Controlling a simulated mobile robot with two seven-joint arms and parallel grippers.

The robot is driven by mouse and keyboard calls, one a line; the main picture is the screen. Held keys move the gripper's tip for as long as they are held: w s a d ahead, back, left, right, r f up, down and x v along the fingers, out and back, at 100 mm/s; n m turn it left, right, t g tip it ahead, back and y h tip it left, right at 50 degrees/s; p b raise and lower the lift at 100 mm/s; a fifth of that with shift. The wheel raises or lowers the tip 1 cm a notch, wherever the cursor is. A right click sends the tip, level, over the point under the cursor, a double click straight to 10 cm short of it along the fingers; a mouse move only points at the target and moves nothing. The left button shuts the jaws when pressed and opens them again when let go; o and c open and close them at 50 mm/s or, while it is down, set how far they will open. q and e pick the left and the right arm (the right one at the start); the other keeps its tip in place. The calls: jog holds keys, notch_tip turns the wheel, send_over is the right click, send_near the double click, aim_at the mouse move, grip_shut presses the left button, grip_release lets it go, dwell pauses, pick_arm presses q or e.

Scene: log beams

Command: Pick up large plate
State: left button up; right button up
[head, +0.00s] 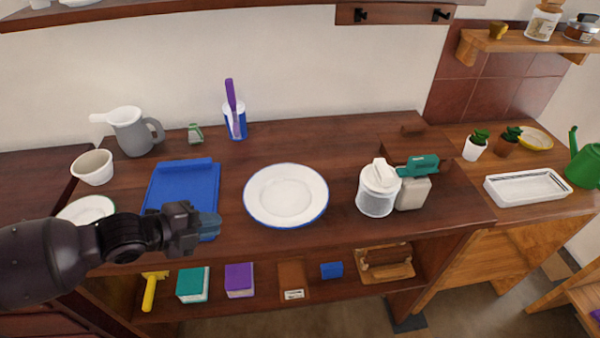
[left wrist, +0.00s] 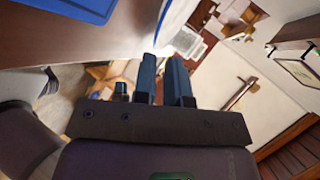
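The large plate (head: 286,195) is white with a blue rim and lies flat on the wooden worktop in the middle of the head view. Nothing touches it from my side. My left gripper (head: 208,224) is to the left of the plate, above the front edge of the worktop and over the near part of the blue tray. Its blue fingers also show in the left wrist view (left wrist: 162,80), with a narrow gap between them and nothing held. A smaller plate (head: 85,209) is at the far left, partly hidden by my left arm. My right gripper is out of view.
A blue tray (head: 180,180) lies left of the plate. A white lidded canister (head: 378,190) and a beige bottle with a green top (head: 412,190) stand to its right. A blue cup with a purple brush (head: 234,120) stands behind. The shelf below holds boxes.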

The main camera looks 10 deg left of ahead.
aim_at(256, 223)
pick_arm(q)
jog(key=shift+w+d+m, duration=0.3)
jog(key=shift+w+m, duration=0.3)
jog(key=shift+s+m, duration=0.1)
jog(key=shift+m, duration=0.3)
jog(key=shift+s+r+m, duration=0.2)
jog(key=shift+s+m, duration=0.2)
jog(key=shift+s, duration=0.2)
jog(key=shift+w+d+f, duration=0.15)
jog(key=shift+w+f, duration=0.1)
jog(key=shift+w, duration=0.05)
jog(key=x, duration=0.4)
jog(key=shift+w+d+r, duration=0.1)
jog(key=shift+w+d+f, duration=0.3)
jog(key=shift+w, duration=0.05)
jog(key=shift+w+d+f, duration=0.15)
jog(key=shift+w+d, duration=0.05)
jog(key=shift+d, duration=0.05)
jog(key=x, duration=0.3)
jog(key=shift+w+d+f, duration=0.3)
jog(key=shift+w, duration=0.1)
jog(key=shift+c, duration=1)
grip_shut()
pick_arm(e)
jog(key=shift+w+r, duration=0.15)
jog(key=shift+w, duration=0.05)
